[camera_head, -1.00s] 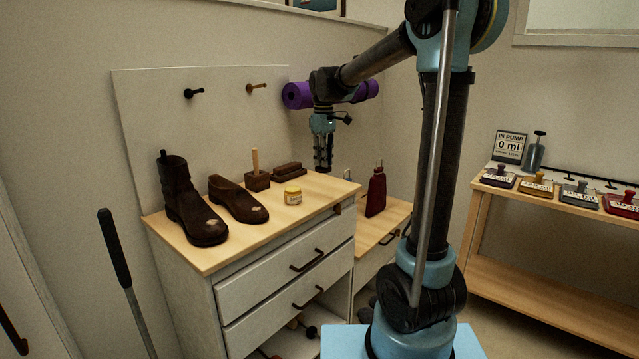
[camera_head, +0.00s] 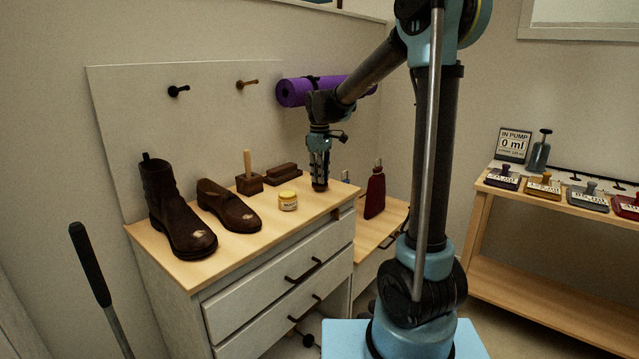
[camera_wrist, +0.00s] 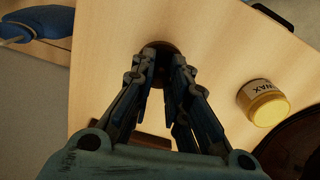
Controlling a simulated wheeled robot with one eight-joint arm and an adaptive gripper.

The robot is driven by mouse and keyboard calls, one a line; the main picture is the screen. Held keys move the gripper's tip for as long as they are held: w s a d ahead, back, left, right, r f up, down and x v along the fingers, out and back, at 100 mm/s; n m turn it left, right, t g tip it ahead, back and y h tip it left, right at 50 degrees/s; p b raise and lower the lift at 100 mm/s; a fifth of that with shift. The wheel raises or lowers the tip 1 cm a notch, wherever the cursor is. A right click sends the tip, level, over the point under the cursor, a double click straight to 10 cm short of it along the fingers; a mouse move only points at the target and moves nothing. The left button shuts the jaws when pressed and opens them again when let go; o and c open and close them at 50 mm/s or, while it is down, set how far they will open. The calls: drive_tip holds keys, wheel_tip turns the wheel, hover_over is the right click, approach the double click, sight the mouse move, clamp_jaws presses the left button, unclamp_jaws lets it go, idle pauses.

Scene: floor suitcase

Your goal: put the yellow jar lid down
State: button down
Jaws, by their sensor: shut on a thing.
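My gripper (camera_head: 320,184) is low over the right back part of the dresser top. In the wrist view its fingers (camera_wrist: 163,60) are shut on a small, round, dark brown thing (camera_wrist: 160,47), mostly hidden by the fingers. It looks brown there, and I cannot tell whether it is the yellow jar lid or whether it touches the wood. A small wax jar (camera_head: 288,201) with a yellow top stands upright on the dresser to the left of my gripper. It also shows at the right in the wrist view (camera_wrist: 262,102).
A red bottle (camera_head: 375,193) stands on a lower surface. Bare wood lies around my gripper.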

drive_tip(key=shift+f, duration=1.2)
drive_tip(key=shift+f, duration=0.1)
drive_tip(key=c, duration=1.6)
unclamp_jaws()
drive_tip(key=shift+o, duration=0.2)
wheel_tip(320, 180, up, 12)
drive_tip(key=s+d+f+m, duration=0.1)
drive_tip(key=s+d+m, duration=0.2)
drive_tip(key=s+d, duration=0.5)
drive_tip(key=s+d+f+m+t, duration=0.1)
drive_tip(key=s+d+f+m, duration=0.3)
drive_tip(key=s+f, duration=0.5)
drive_tip(key=s+d+f+m+t, duration=0.1)
drive_tip(key=s+d+f+m, duration=0.4)
drive_tip(key=s+d+f, duration=0.4)
drive_tip(key=s, duration=0.5)
drive_tip(key=shift+s+d+f, duration=0.2)
drive_tip(key=shift+s+f, duration=0.1)
drive_tip(key=shift+s, duration=0.05)
